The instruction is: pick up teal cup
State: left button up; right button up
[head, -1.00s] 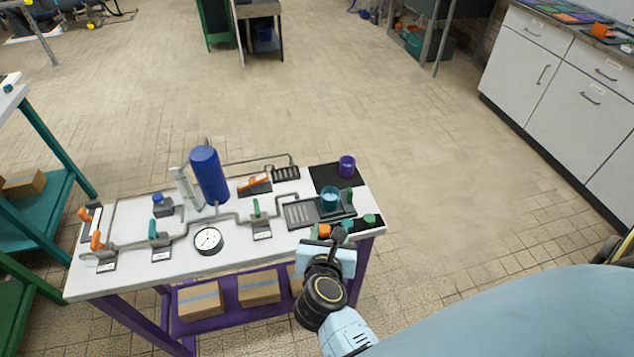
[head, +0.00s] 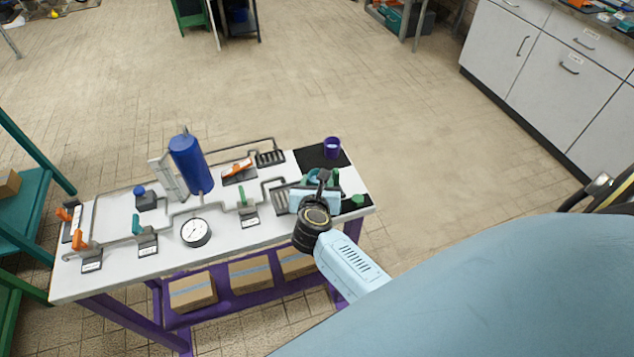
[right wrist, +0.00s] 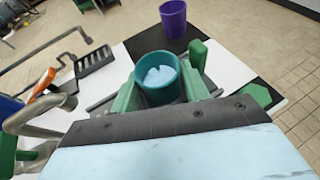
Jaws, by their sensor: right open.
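The teal cup (right wrist: 158,78) stands upright in the right wrist view, with something pale blue inside it. My right gripper (right wrist: 163,95) is open, with its green fingers on either side of the cup's near part. I cannot tell whether the fingers touch it. In the head view my right gripper (head: 316,188) is over the right end of the table and hides most of the cup. My left gripper is not in view.
A purple cup (right wrist: 173,18) stands behind on a black mat (head: 308,158). A green handle (right wrist: 198,55) is close beside the right finger. Pipes, a blue tank (head: 190,163) and a gauge (head: 196,232) fill the table's left.

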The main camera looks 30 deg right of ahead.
jog(key=shift+w+d+f, duration=0.35)
jog(key=shift+w, duration=0.15)
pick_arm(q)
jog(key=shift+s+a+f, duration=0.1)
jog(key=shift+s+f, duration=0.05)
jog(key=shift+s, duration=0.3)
pick_arm(e)
jog(key=c, duration=0.6)
